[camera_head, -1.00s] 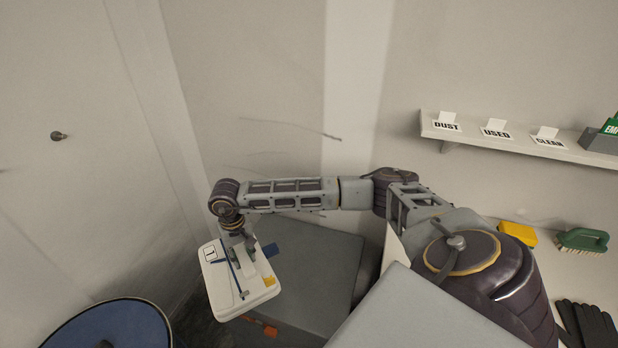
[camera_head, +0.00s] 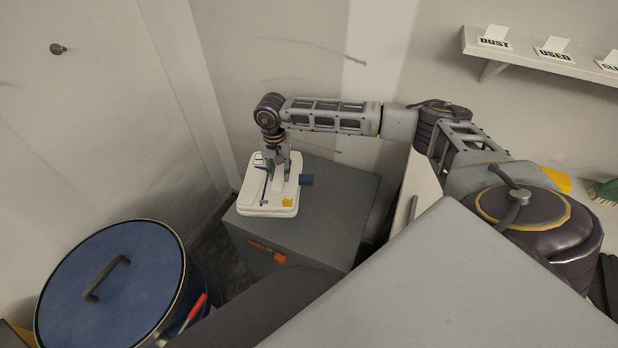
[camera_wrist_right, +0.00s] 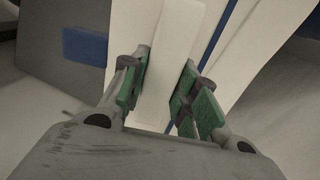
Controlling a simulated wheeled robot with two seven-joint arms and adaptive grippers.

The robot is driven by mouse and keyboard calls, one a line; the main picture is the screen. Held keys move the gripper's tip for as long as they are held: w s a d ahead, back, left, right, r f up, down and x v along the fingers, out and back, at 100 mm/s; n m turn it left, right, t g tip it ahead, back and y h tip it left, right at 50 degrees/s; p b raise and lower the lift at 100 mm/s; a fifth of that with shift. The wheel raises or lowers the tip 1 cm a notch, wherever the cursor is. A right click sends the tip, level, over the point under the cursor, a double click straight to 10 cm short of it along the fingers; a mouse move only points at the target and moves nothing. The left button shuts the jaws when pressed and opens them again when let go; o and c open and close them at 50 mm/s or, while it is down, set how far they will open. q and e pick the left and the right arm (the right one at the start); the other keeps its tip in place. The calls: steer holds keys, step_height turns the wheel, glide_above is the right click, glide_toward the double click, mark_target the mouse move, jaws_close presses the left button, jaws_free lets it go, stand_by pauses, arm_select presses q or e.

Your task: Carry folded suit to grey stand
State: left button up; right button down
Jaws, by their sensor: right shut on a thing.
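The folded suit (camera_head: 257,205) is a flat white bundle with blue strips, a blue tab and a yellow patch. My right gripper (camera_head: 279,172) is above it, and its green-padded fingers (camera_wrist_right: 160,95) are shut on a white upright part of the suit in the right wrist view. The grey stand (camera_head: 335,205) is a box-shaped block with a flat top and an orange tag on its front. The suit appears over the left part of the stand's top; whether it touches cannot be told. My left gripper is not in view.
A blue lidded drum (camera_head: 110,290) with a dark handle stands at the lower left, with a red-handled tool (camera_head: 190,312) beside it. A wall shelf (camera_head: 540,68) with labels is at the upper right. A yellow block (camera_head: 557,180) and a green brush (camera_head: 607,191) lie at the right.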

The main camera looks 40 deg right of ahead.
steer(key=shift+w+d+f+m+b, duration=0.5)
steer(key=shift+d+m+b, duration=0.1)
steer(key=shift+d+b, duration=0.15)
steer(key=shift+w+d+f+m+b, duration=0.4)
steer(key=shift+d+f+m+b, duration=0.15)
steer(key=shift+d+b, duration=0.2)
steer(key=shift+w+d+f+m+b, duration=0.25)
steer(key=shift+w+d+m+b, duration=0.1)
steer(key=shift+d+m+b, duration=0.25)
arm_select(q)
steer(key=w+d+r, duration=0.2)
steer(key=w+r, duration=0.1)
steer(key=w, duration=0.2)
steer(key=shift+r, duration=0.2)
arm_select(e)
steer(key=shift+w+d+f+m, duration=0.1)
steer(key=shift+w+d+m, duration=0.05)
steer(key=shift+m, duration=0.1)
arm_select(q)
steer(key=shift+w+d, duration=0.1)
